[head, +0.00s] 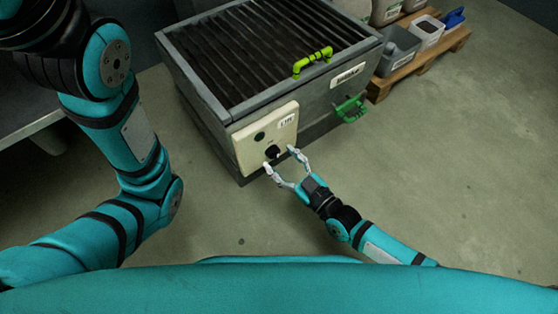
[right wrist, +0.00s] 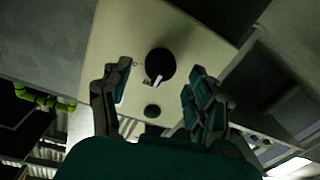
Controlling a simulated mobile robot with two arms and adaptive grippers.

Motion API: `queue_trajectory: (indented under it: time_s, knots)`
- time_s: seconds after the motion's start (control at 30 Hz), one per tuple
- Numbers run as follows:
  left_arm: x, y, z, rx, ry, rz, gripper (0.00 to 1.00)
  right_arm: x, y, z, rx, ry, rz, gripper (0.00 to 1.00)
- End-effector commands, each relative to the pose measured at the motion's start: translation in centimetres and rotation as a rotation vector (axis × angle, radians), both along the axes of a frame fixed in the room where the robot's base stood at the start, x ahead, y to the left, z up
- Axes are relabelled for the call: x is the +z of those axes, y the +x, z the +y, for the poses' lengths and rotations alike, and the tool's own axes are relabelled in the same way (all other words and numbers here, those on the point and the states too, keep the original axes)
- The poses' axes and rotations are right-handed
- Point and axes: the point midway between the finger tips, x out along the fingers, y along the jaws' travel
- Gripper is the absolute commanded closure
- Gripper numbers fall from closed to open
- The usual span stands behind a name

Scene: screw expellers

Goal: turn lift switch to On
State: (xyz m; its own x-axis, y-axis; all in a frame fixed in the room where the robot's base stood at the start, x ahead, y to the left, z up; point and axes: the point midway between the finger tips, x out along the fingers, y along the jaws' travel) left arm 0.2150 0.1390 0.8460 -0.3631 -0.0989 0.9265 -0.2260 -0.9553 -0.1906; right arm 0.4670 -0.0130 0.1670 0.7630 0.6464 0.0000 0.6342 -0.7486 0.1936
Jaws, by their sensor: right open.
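The lift switch is a round black rotary knob (head: 272,152) on a cream panel (head: 251,147) at the near corner of a grey metal box. It also shows in the right wrist view (right wrist: 160,64), with a pale pointer mark. My right gripper (head: 280,162) is open in front of the panel, its fingertips on either side of the knob's lower part. In the right wrist view the fingers (right wrist: 152,98) are apart, with the knob beyond the gap between them. I cannot tell whether they touch the panel. My left gripper is not in view; only my left arm shows.
The grey box (head: 190,80) has a dark slatted top, a yellow-green handle (head: 312,62) and a green handle (head: 350,108). A smaller dark round button (head: 259,137) sits on the panel. Bins on a wooden pallet (head: 422,60) stand at the back right. The floor at right is clear.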

Motion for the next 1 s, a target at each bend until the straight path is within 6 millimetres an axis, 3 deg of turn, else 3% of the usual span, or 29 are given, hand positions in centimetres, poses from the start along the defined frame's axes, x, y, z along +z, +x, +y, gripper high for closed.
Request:
queue_trajectory:
  time_s: [0.2,0.47,0.9,1.0]
  knots:
    - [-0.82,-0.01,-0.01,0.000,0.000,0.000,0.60,-0.05,1.17,1.00,0.000,0.000,0.000,0.40]
    - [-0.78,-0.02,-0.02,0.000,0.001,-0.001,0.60,0.03,1.25,1.04,0.000,0.000,0.000,0.40]
    - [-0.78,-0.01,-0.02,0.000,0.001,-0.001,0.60,0.01,1.22,1.02,0.000,0.000,0.000,0.96]
    - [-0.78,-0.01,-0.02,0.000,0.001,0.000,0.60,0.01,1.22,1.02,0.000,0.001,0.001,0.96]
